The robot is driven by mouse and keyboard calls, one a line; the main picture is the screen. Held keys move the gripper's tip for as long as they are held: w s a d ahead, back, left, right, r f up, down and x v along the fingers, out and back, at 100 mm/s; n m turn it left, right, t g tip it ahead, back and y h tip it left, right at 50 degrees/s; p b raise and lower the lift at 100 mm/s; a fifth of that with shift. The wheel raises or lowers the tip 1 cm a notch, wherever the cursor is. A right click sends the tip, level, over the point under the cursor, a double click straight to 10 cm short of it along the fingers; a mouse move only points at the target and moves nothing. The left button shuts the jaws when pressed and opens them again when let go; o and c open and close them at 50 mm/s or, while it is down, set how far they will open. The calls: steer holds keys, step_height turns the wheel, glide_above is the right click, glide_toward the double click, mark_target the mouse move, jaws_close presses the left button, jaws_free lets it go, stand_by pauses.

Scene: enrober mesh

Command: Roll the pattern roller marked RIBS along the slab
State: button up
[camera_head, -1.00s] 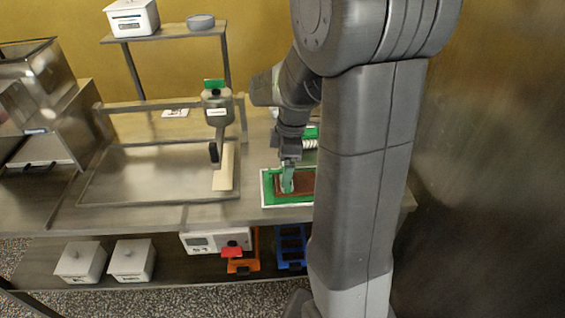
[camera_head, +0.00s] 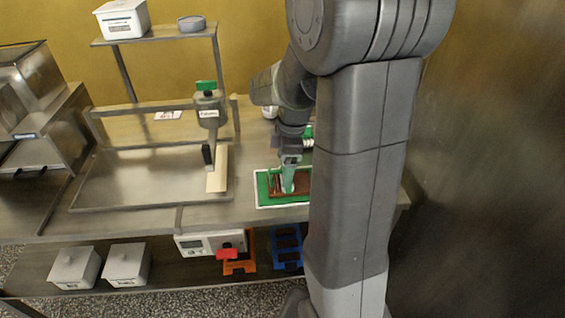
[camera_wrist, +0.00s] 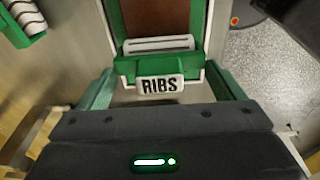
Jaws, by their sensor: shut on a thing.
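My gripper (camera_head: 288,186) is shut on the pattern roller marked RIBS, pointing down over the slab. In the wrist view the roller's green holder (camera_wrist: 128,66) and its RIBS label (camera_wrist: 160,85) sit between the pale green fingers. A white bar of the roller (camera_wrist: 158,44) shows just beyond the label. The brown slab (camera_head: 302,184) lies in a green tray with a white edge (camera_head: 262,190); it also shows beyond the roller in the wrist view (camera_wrist: 155,17). The roller's underside is hidden, so I cannot tell whether it touches the slab. My arm hides the tray's right end.
Another roller with dark stripes (camera_wrist: 24,12) lies close by on the bench. Left of the tray are a pale board (camera_head: 218,172), a grey dispenser with a green knob (camera_head: 208,105) and a framed metal bed (camera_head: 130,180). A metal wall (camera_head: 490,160) stands at right.

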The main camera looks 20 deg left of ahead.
steer(key=shift+w+d, duration=0.55)
steer(key=shift+d, duration=0.3)
steer(key=shift+w+d, duration=0.5)
steer(key=shift+d, duration=0.4)
steer(key=shift+w+d, duration=0.55)
steer(key=shift+d, duration=0.3)
stand_by(1.1)
step_height(320, 180, up, 7)
steer(key=p, duration=0.5)
stand_by(0.7)
stand_by(0.4)
